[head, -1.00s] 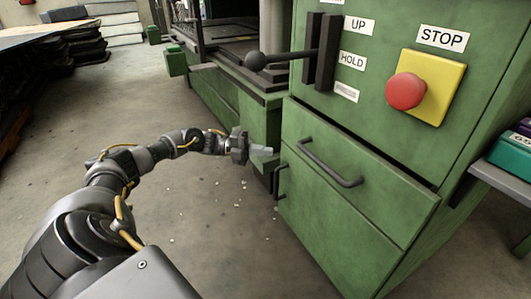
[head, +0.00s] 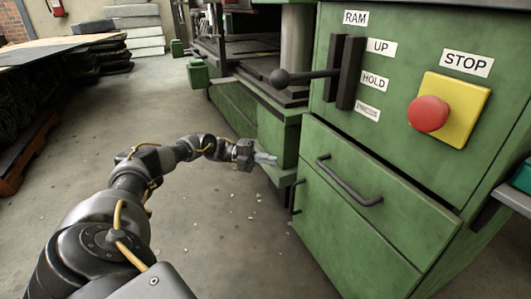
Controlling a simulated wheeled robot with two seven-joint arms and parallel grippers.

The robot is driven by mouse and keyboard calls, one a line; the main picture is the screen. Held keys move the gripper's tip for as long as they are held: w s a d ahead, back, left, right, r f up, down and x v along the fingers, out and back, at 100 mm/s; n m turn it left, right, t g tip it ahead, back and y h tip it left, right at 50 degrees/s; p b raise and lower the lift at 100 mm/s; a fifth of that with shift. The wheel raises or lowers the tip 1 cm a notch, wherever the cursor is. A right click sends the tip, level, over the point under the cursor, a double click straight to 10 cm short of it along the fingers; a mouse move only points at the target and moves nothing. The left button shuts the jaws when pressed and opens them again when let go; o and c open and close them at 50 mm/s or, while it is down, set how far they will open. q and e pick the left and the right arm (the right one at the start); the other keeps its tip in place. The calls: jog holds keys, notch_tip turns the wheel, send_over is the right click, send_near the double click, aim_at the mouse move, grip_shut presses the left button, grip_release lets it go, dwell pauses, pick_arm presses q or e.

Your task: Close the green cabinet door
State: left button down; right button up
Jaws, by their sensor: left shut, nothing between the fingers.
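The green cabinet (head: 405,170) stands at the right. Its front has a drawer-like upper panel (head: 400,208) with a long dark handle (head: 347,181). Below it is the green cabinet door (head: 345,240), with a small dark handle (head: 296,196) at its left edge. The door looks flush or nearly so; I cannot tell whether a small gap remains. My left gripper (head: 266,158) is shut and empty, left of the cabinet front and apart from the handle in the picture. My right gripper is not in view.
A black-knobbed lever (head: 282,77), a red stop button (head: 428,113) and labels are on the upper panel. Green machinery (head: 240,105) stands behind my gripper. Dark stacked sheets (head: 60,65) lie at the left. Concrete floor (head: 220,225) is clear, with small scraps.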

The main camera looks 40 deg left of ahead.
pick_arm(q)
jog(key=shift+w+a+b, duration=0.2)
jog(key=shift+w+a, duration=0.6)
jog(key=shift+a, duration=0.15)
jog(key=shift+w+a+b, duration=0.15)
jog(key=shift+w+a, duration=0.6)
jog(key=shift+a, duration=0.2)
